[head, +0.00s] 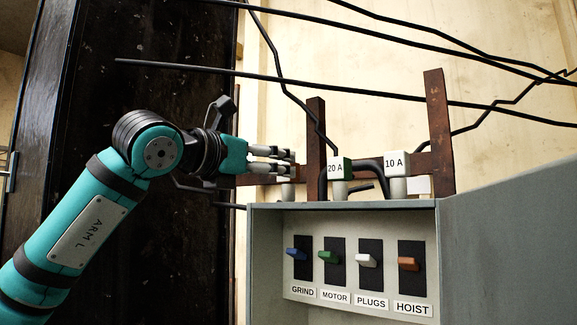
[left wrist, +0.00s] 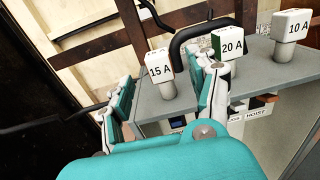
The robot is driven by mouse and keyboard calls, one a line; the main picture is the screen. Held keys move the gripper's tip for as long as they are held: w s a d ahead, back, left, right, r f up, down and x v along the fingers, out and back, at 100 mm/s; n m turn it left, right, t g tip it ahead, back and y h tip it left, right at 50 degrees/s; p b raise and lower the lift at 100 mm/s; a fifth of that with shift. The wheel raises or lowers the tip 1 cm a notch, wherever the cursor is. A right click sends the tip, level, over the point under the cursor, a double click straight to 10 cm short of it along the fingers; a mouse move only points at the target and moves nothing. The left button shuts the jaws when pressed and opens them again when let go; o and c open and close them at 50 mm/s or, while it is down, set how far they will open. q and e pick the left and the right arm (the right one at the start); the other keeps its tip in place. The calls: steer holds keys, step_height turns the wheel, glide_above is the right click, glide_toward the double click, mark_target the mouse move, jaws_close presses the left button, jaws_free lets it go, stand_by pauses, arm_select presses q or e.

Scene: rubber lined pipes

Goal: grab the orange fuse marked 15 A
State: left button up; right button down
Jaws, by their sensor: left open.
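The fuse marked 15 A (left wrist: 159,66) stands upright on a grey post on top of the grey box, its white labelled face showing in the left wrist view. Its orange colour is not clear there. In the head view it is mostly hidden behind my left gripper's fingers. My left gripper (head: 290,161) reaches in from the left at the height of the fuses. In the left wrist view its open fingers (left wrist: 170,84) show on either side of the 15 A fuse, with nothing clearly held. Contact cannot be told. My right gripper is not in view.
The green 20 A fuse (head: 341,169) stands just right of my left fingers, and the white 10 A fuse (head: 396,164) further right. The grey box (head: 345,204) has blue, green, white and orange switches below. Brown posts (head: 316,140) and black cables run behind.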

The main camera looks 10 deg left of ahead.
mark_target(289, 183)
arm_select(q)
steer(key=p+x, duration=0.4)
steer(key=x, duration=0.1)
steer(key=shift+w+f, duration=0.1)
steer(key=shift+w, duration=0.2)
steer(key=shift+w+d+f, duration=0.2)
steer(key=shift+w, duration=0.2)
steer(key=shift+s+a, duration=0.1)
steer(key=shift+s, duration=0.05)
steer(key=c, duration=0.5)
jaws_close()
steer(key=shift+r, duration=0.1)
